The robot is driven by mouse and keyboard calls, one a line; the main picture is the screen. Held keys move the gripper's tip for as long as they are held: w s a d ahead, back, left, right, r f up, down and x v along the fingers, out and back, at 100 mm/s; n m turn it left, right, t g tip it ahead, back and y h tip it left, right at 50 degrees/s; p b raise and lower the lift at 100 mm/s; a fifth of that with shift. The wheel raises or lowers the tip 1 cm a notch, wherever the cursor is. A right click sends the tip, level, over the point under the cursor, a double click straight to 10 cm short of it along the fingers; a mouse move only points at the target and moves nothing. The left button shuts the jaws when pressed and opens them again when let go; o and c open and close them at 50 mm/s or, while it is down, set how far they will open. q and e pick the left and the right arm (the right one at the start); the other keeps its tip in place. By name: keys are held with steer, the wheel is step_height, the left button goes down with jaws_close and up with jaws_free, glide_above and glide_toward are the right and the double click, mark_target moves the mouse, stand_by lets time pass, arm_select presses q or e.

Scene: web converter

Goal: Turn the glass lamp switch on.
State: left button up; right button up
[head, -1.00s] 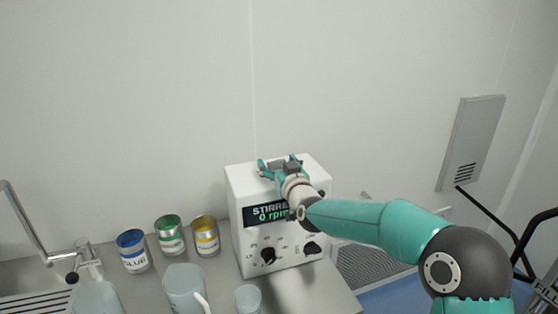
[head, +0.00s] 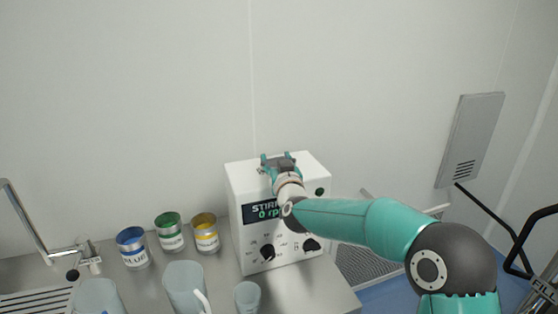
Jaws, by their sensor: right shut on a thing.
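My right gripper (head: 279,161) is at the top front edge of a white stirrer box (head: 301,169), in the middle of the head view. Its arm comes in from the lower right and crosses the box's front. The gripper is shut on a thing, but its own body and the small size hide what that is. I cannot make out a glass lamp or its switch for certain. A round dark green button (head: 319,192) shows on the box's upper right front. My left gripper is not in view.
The box has a display (head: 257,211), partly covered by my wrist, and black knobs (head: 267,252) below. Blue (head: 133,247), green (head: 169,234) and yellow (head: 205,234) cans stand left of it. Pale cups (head: 183,286) stand in front. A tap (head: 85,256) is far left.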

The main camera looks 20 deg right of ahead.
steer(key=shift+a+r+m+h+p, duration=0.25)
steer(key=shift+m+h+p, duration=0.3)
steer(key=shift+h, duration=0.35)
steer(key=shift+d+f+m+h, duration=0.1)
steer(key=shift+d+m+h, duration=0.05)
steer(key=shift+m+h, duration=0.15)
steer(key=o, duration=1.2)
steer(key=shift+c, duration=0.2)
steer(key=shift+f, duration=0.1)
steer(key=v, duration=1.2)
steer(key=shift+r, duration=0.25)
